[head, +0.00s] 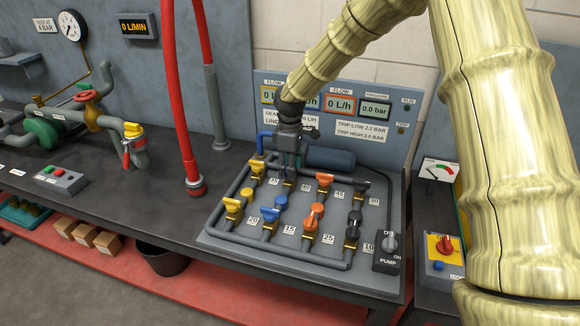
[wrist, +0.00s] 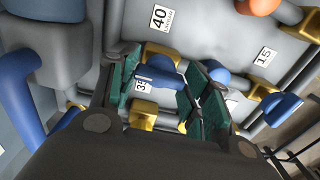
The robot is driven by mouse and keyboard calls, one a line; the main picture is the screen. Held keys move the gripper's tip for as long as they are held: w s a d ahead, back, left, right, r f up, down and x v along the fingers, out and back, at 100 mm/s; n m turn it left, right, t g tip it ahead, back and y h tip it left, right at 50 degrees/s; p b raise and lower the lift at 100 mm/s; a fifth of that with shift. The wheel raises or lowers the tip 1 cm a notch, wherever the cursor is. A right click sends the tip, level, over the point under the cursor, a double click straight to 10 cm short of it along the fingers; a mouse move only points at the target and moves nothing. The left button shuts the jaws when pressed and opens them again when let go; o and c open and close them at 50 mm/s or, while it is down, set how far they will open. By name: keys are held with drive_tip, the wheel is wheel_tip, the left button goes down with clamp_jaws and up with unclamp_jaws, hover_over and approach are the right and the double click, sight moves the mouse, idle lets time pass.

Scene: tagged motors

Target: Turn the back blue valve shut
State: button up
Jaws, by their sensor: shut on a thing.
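My gripper (head: 289,166) points down at the back row of the valve panel (head: 215,232). Its dark green-padded fingers (wrist: 160,92) are shut on the blue handle of the back blue valve (wrist: 158,80). That handle lies between the pads, and parts of its brass body show around it. In the head view the gripper hides most of this valve. The front blue valve (head: 270,214) stands in the front row, apart from my gripper, and also shows in the wrist view (wrist: 283,107).
Yellow valves (head: 233,205) stand left of the blue ones, orange valves (head: 314,214) and black valves (head: 354,222) right. A blue pipe (head: 263,142) rises close to my gripper. A pump switch (head: 390,245) sits at the panel's right corner. Red hoses (head: 185,120) stand left.

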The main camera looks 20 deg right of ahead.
drive_tip(key=shift+r+m, duration=0.1)
drive_tip(key=shift+m, duration=0.2)
drive_tip(key=m+p, duration=0.2)
drive_tip(key=shift+r+m, duration=0.1)
drive_tip(key=shift+m, duration=0.2)
drive_tip(key=m+p, duration=0.2)
drive_tip(key=m, duration=0.3)
drive_tip(key=shift+w, duration=0.1)
drive_tip(key=m+p, duration=0.1)
drive_tip(key=m, duration=0.4)
drive_tip(key=shift+p, duration=0.4)
drive_tip(key=shift+m+p, duration=0.6)
drive_tip(key=shift+m, duration=1.7)
drive_tip(key=o, duration=1)
